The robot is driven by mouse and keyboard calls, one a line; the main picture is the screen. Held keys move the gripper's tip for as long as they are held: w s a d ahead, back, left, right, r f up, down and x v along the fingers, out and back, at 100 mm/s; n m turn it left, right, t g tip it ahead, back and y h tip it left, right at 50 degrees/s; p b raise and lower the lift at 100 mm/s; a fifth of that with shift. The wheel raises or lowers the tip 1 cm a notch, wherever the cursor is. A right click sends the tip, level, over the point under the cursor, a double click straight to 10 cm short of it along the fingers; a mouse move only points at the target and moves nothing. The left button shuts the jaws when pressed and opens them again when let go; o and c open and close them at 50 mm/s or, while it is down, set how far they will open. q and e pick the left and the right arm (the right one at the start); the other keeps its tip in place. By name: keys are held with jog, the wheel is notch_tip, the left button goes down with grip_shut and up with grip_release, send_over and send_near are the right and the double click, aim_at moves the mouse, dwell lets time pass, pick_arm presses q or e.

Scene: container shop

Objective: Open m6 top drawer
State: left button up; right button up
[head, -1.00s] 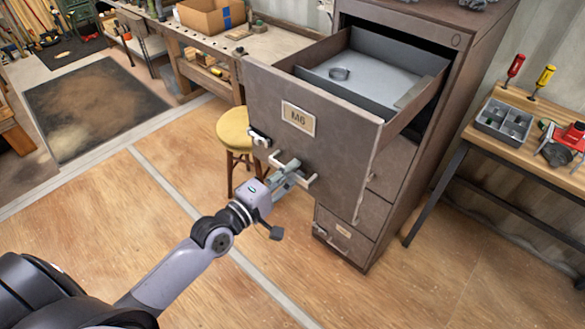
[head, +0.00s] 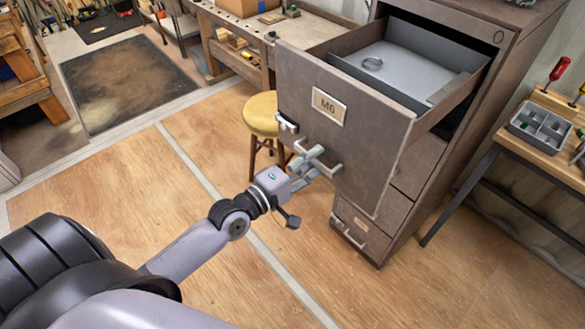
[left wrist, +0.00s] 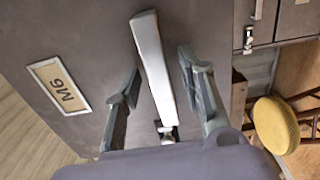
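The M6 top drawer (head: 395,125) of the brown cabinet (head: 425,165) is pulled well out, and its grey interior shows. Its label (head: 328,106) reads M6 and also shows in the left wrist view (left wrist: 58,86). My left gripper (head: 308,165) is at the drawer front, by the pale bar handle (head: 331,171). In the left wrist view, the handle (left wrist: 152,60) lies between the two spread fingers of this gripper (left wrist: 160,100), with gaps on both sides. My right gripper is out of view.
A yellow stool (head: 262,113) stands just left of the drawer front. A side table with a grey compartment tray (head: 540,128) stands at right. The wooden floor at front is clear.

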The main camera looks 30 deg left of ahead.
pick_arm(q)
jog(key=v, duration=1.1)
jog(key=s+a+f+m+g+y+b, duration=0.1)
jog(key=s+a+f+m+g+y, duration=0.15)
jog(key=f, duration=0.95)
jog(key=s+a+f+m+g+y, duration=0.1)
jog(key=s+a+f+m+g, duration=0.15)
jog(key=f, duration=0.95)
jog(key=s+a+f+m+g+y+b, duration=0.1)
jog(key=a+f+m+g+y, duration=0.15)
jog(key=f, duration=0.95)
jog(key=s+d+f+m+g, duration=0.4)
jog(key=s+f, duration=0.7)
jog(key=s, duration=0.2)
jog(key=s+d+f+m+g+b, duration=0.1)
jog(key=s+d+f+m+g, duration=0.3)
jog(key=s+f, duration=0.8)
jog(key=shift+s+m, duration=0.55)
jog(key=shift+s, duration=0.1)
